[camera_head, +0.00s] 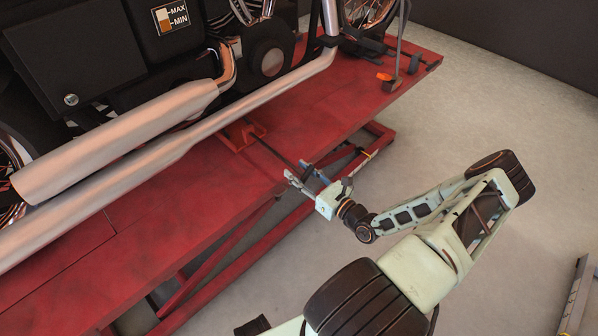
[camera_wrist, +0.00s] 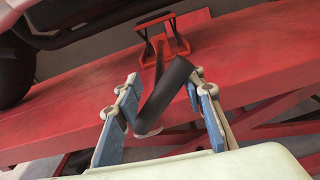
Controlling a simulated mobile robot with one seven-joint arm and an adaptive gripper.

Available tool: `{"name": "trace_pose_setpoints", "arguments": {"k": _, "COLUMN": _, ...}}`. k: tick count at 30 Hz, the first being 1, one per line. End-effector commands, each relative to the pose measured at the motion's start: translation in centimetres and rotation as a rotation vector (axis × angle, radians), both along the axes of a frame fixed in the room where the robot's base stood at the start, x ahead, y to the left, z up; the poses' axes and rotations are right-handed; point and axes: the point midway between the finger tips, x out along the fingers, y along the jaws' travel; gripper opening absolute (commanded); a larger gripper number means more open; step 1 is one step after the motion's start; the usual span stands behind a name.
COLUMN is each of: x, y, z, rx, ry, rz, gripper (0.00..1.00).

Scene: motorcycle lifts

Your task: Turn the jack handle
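The red jack (camera_head: 240,134) sits on the red lift platform under the motorcycle. Its dark handle rod (camera_head: 272,154) runs from it to the platform's near edge, towards my gripper (camera_head: 307,177). In the wrist view the jack (camera_wrist: 174,44) is at the top, and the rod leads down to a bent, thick black handle grip (camera_wrist: 168,92). My gripper (camera_wrist: 163,88) has its two blue fingers spread apart, with the black grip between them. The grip's upper end lies close to the right finger; whether they touch I cannot tell. In the head view the grip is mostly hidden.
The motorcycle with its long chrome exhaust pipes (camera_head: 150,140) stands on the red platform (camera_head: 330,110). Crossed red lift legs (camera_head: 230,245) are below its edge. Grey floor (camera_head: 480,110) is free at right. A metal rail (camera_head: 576,295) shows at lower right.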

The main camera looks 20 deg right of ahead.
Motion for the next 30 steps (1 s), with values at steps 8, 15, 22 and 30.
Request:
{"name": "trace_pose_setpoints", "arguments": {"k": 8, "x": 0.01, "y": -0.02, "z": 0.01, "rx": -0.001, "ry": 0.0, "rz": 0.0, "gripper": 0.0}}
{"name": "trace_pose_setpoints", "arguments": {"k": 15, "x": -0.01, "y": 0.0, "z": -0.01, "rx": 0.0, "ry": 0.0, "rz": 0.0, "gripper": 0.0}}
{"name": "trace_pose_setpoints", "arguments": {"k": 22, "x": -0.02, "y": 0.0, "z": -0.03, "rx": 0.001, "ry": 0.001, "rz": 0.0, "gripper": 0.0}}
{"name": "trace_pose_setpoints", "arguments": {"k": 30, "x": -0.05, "y": 0.02, "z": -0.05, "rx": 0.001, "ry": 0.001, "rz": 0.0, "gripper": 0.0}}
